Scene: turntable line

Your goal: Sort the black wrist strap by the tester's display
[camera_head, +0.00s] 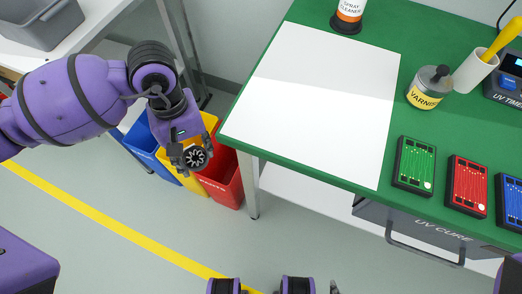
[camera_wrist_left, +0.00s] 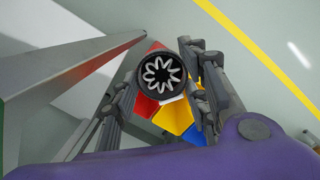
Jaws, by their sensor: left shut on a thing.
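My left gripper (camera_head: 193,157) is shut on a round black thing with a pale star-shaped pattern, which I take to be the black wrist strap (camera_head: 195,157). In the left wrist view the strap (camera_wrist_left: 162,72) sits between the two fingers (camera_wrist_left: 160,85). The gripper is off the table's left edge, above the bins. Below it are a blue bin (camera_head: 150,148), a yellow bin (camera_head: 208,124) and a red bin (camera_head: 228,178). In the head view the gripper covers parts of the yellow and red bins. I cannot make out a tester's display.
The green table (camera_head: 310,166) carries a white sheet (camera_head: 318,95), a varnish jar (camera_head: 429,88), a spray cleaner (camera_head: 347,14), a white cup (camera_head: 473,70) and several circuit boards. A table leg (camera_head: 251,185) stands beside the red bin. A grey tray (camera_head: 40,22) sits upper left.

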